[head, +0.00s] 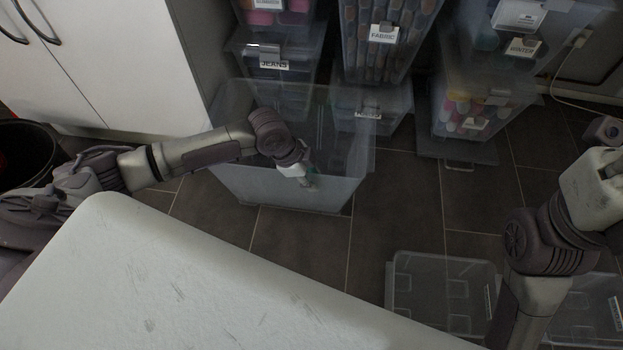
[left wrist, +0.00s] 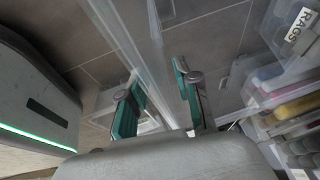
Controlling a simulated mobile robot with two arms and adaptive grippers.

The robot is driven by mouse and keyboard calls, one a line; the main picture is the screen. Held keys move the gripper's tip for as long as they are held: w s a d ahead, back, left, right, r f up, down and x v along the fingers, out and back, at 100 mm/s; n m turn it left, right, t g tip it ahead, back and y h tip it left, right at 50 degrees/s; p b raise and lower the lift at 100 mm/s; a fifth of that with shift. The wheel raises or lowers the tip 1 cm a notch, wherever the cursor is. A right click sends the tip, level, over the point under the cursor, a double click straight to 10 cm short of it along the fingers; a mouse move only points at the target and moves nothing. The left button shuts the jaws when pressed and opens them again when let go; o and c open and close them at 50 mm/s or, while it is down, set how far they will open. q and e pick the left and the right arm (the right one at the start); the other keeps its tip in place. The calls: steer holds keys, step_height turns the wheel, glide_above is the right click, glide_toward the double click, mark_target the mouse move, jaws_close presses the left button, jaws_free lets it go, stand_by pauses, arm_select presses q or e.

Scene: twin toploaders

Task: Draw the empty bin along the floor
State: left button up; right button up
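The empty bin (head: 255,188) is a clear, open-topped box on the dark tiled floor, in front of the stacked bins. My left gripper (head: 308,180) is at the bin's near side in the head view. In the left wrist view the two teal-padded fingers (left wrist: 160,100) stand apart, with a clear wall of the bin (left wrist: 152,45) running down between them. I see gaps beside the wall, so the fingers do not look closed on it. My right gripper (head: 604,132) is at the right edge of the head view, away from the bin; its fingers are not clear.
Filled bins labelled JEANS (head: 275,66), FABRIC (head: 384,35) and WINTER (head: 522,48) stand stacked behind. A white cabinet (head: 110,60) is at the left. A pale tabletop (head: 190,285) fills the near left. Clear lids or trays (head: 440,262) lie at lower right.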

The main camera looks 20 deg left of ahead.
arm_select(q)
jaws_close()
steer(key=shift+s, duration=0.1)
stand_by(0.9)
